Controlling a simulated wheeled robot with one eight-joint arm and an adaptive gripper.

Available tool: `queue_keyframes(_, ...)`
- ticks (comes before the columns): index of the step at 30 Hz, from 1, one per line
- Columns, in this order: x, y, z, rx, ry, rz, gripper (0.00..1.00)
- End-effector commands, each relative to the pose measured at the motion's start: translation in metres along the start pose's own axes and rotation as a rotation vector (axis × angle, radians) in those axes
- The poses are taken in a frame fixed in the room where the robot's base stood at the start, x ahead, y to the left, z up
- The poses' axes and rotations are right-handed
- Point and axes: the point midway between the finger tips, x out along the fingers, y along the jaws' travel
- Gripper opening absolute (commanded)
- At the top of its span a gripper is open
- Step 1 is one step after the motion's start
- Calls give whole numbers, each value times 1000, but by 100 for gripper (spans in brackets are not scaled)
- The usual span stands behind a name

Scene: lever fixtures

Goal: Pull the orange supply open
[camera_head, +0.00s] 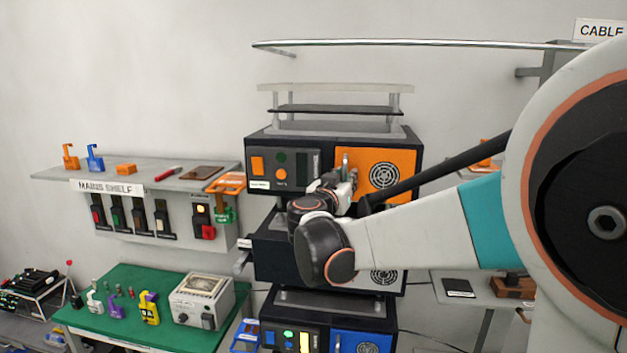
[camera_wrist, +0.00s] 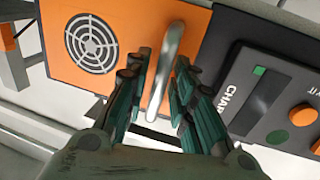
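The orange supply is a dark cabinet with an orange front panel (camera_head: 404,160) carrying a round vent; it stands at the top of the stack. The panel (camera_wrist: 120,25) looks flush with the cabinet. A metal bar handle (camera_wrist: 171,50) stands out from the panel's edge. My gripper (camera_wrist: 161,60) is open, with its fingers on either side of the handle and a visible gap on the left; the right finger is close to the bar, and I cannot tell if it touches. In the head view my gripper (camera_head: 346,182) is at the handle, partly hidden by my wrist.
A control face with buttons (camera_head: 281,172) sits left of the orange panel. Below are another dark cabinet (camera_head: 272,256) and one with a blue panel (camera_head: 362,342). The mains shelf (camera_head: 140,172) and a green table (camera_head: 125,290) stand left. A rail (camera_head: 420,43) runs above.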

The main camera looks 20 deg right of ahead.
Motion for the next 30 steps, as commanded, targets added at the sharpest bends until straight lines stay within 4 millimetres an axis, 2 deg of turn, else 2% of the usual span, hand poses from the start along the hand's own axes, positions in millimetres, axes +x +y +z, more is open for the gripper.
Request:
queue_keyframes(1,0,0,0,0,0,0,4)
queue_keyframes(2,0,0,0,0,0,0,0)
queue_keyframes(8,-1,0,0,0,0,0,0)
queue_keyframes(11,-8,1,0,0,0,-1,0)
queue_keyframes(14,-26,4,0,0,0,-3,0)
queue_keyframes(24,-105,20,-1,0,0,-5,0)
queue_keyframes(30,-125,25,0,0,0,-2,0)
